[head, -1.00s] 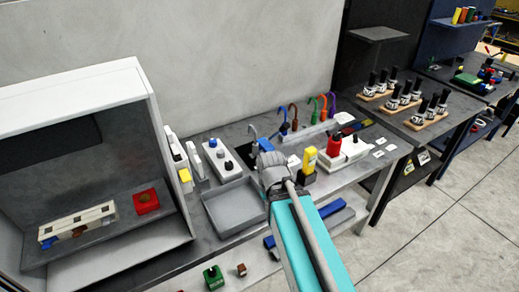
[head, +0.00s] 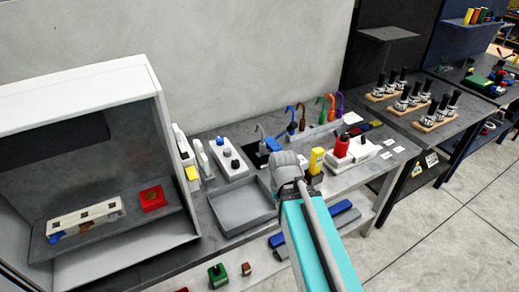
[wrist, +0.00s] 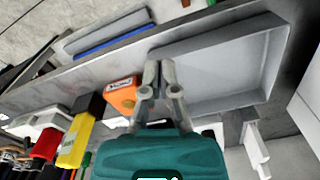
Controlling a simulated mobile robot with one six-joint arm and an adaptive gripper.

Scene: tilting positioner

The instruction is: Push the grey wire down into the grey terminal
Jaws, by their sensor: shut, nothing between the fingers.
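The grey wire (head: 262,133) stands as a thin hooked stem at the left end of the row of coloured wires in the head view. Its lower end is hard to make out, and I cannot pick out the grey terminal. My gripper (wrist: 163,78) is shut and empty in the wrist view, with its fingertips over the edge of the grey tray. In the head view my gripper (head: 289,170) is in front and to the right of the grey wire, apart from it; its fingertips are hidden.
The grey tray (head: 243,205) lies left of my gripper. A yellow-and-black item (head: 316,160) and a red bottle (head: 342,146) stand to the right. Blue (head: 290,110), brown, green and purple (head: 340,102) hooked wires stand behind. An orange block (wrist: 122,95) is close to my fingers.

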